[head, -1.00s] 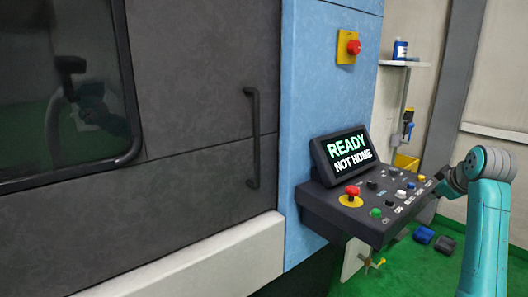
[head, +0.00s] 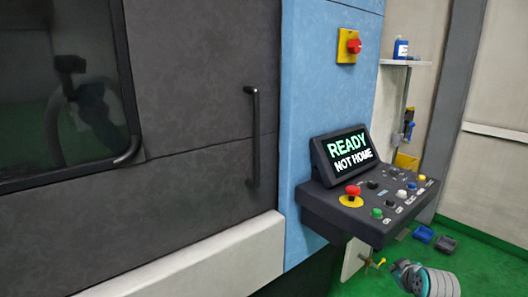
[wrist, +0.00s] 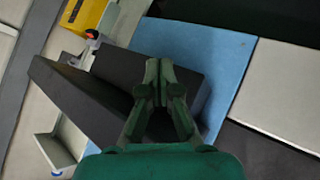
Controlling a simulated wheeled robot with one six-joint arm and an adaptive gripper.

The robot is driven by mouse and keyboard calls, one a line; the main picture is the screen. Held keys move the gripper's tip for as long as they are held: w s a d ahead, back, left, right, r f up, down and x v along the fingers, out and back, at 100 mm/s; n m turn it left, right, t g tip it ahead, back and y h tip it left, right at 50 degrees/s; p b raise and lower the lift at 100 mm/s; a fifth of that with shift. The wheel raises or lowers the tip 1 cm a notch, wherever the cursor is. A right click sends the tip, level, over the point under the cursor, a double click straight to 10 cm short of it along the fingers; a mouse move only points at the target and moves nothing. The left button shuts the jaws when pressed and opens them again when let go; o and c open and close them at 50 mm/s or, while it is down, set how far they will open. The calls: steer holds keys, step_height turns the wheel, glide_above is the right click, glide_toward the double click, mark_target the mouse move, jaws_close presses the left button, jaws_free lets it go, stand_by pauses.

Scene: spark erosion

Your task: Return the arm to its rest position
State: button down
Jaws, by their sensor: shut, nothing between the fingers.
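My arm shows only as a grey and teal piece at the bottom right of the head view, low beside the control panel. My gripper (wrist: 159,70) is in the middle of the wrist view, its two fingers together with nothing between them. Behind it in that view are the dark control panel and the blue machine side. In the head view the control panel (head: 335,212) carries a tilted screen (head: 347,155) reading "READY NOT HOME". My gripper cannot be made out in the head view.
The machine's dark door (head: 205,90) has a black vertical handle (head: 254,137). A red emergency button (head: 354,46) sits on a yellow plate. A wall shelf (head: 405,63) holds a blue bottle (head: 401,49). Blue (head: 424,235) and dark (head: 446,244) bins stand on the green floor.

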steer(key=s+a+f+m+t, duration=0.1)
steer(key=s+a+f, duration=0.6)
steer(key=s+f, duration=0.45)
steer(key=s+a+f+m+t, duration=0.1)
steer(key=s+a+f, duration=0.25)
steer(key=s, duration=0.45)
steer(key=s+a+f+m, duration=0.1)
steer(key=s+a+f, duration=0.25)
steer(key=s, duration=0.35)
steer(key=s+a+r+t, duration=0.1)
steer(key=s+r, duration=0.3)
steer(key=s, duration=0.6)
steer(key=s+a+r+m+y, duration=0.1)
steer(key=s+a+r, duration=0.2)
steer(key=s, duration=0.7)
steer(key=s+a+r+t, duration=0.1)
steer(key=s+a+r, duration=0.2)
steer(key=s+r, duration=0.4)
steer(key=s, duration=0.3)
steer(key=shift+s+r+m+t+y, duration=0.15)
steer(key=shift+s+m+t+y, duration=0.15)
steer(key=shift+s+m, duration=0.1)
